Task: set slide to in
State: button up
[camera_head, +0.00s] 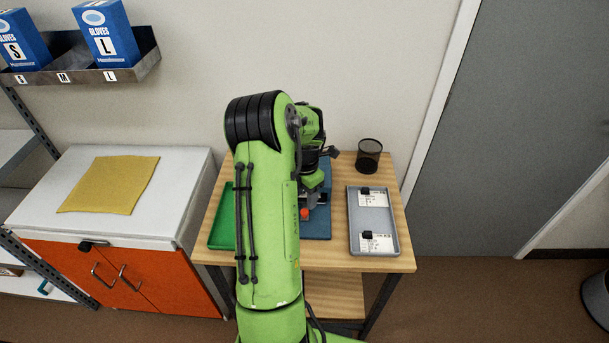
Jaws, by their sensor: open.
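My gripper (318,193) is over the blue mat (318,226) on the wooden table, mostly hidden behind my green arm. It is open, though its fingertips are hard to make out. A small orange-red part (305,213) shows on the mat just beside my arm, close below the gripper. I cannot tell whether this part belongs to the slide, whether the gripper touches it, or how the slide is set. The rest of the slide is hidden or too small to see.
A green tray (221,232) lies at the table's left, partly behind my arm. A grey tray (381,245) with white labelled cards and small black items is at the right. A black mesh cup (369,156) stands behind it. A white-topped orange cabinet (150,285) stands to the left.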

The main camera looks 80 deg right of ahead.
notch_tip(320, 180, up, 11)
jog(key=p, duration=0.1)
jog(key=shift+f, duration=0.1)
dwell(0.5)
